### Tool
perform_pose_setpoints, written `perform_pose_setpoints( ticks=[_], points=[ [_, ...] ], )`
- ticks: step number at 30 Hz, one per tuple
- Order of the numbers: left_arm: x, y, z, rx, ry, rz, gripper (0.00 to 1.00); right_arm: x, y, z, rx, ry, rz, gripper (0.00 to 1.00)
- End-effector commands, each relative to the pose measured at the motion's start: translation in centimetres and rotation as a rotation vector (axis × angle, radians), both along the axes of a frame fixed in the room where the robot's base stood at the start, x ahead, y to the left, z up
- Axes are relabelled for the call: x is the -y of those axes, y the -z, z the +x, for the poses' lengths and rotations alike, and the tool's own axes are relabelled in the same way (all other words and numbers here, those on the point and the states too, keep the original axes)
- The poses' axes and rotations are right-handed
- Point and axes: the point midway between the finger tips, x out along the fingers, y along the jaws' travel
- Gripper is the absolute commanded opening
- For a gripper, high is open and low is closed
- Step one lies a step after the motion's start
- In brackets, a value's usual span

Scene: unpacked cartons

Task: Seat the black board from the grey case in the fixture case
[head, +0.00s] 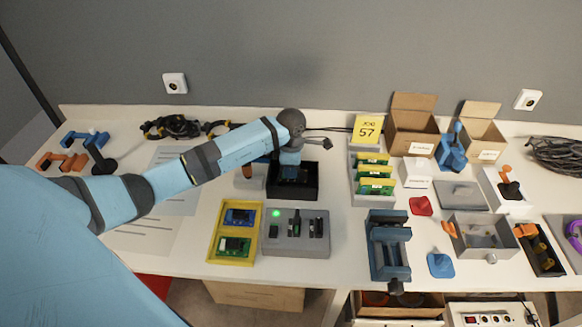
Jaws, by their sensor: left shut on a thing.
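My left gripper (291,173) reaches down over an open black case (278,192) behind the grey block. It is shut on a dark thing, apparently the black board; the board's outline is lost against the dark case, and I cannot tell whether it touches the case floor. A grey block-shaped case (292,249) with a lit green lamp (276,213) and several black parts stands just in front. An open grey case (470,246) with an orange latch stands at the right. I cannot tell which case is the fixture. My right gripper is not in view.
A yellow tray (211,247) with a blue and a green board adjoins the grey block. A rack of green boards (375,170), a yellow "57" sign (368,128), a dark vise (388,245) and open cartons (411,120) stand to the right. Cables (175,127) lie at the back left.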

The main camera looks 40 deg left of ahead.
Motion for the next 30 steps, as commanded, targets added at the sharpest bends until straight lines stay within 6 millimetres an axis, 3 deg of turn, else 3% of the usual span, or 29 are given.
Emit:
perform_pose_setpoints(
  ticks=[25,26,30],
  points=[
    [0.0,2.5,0.0,0.000,-0.001,0.001,0.00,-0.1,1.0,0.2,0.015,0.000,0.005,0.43],
    [0.0,2.5,0.0,0.001,-0.001,0.001,0.23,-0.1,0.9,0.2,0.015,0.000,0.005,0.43],
    [0.0,2.5,0.0,0.001,-0.001,0.001,0.50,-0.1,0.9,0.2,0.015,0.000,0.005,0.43]
  ],
)
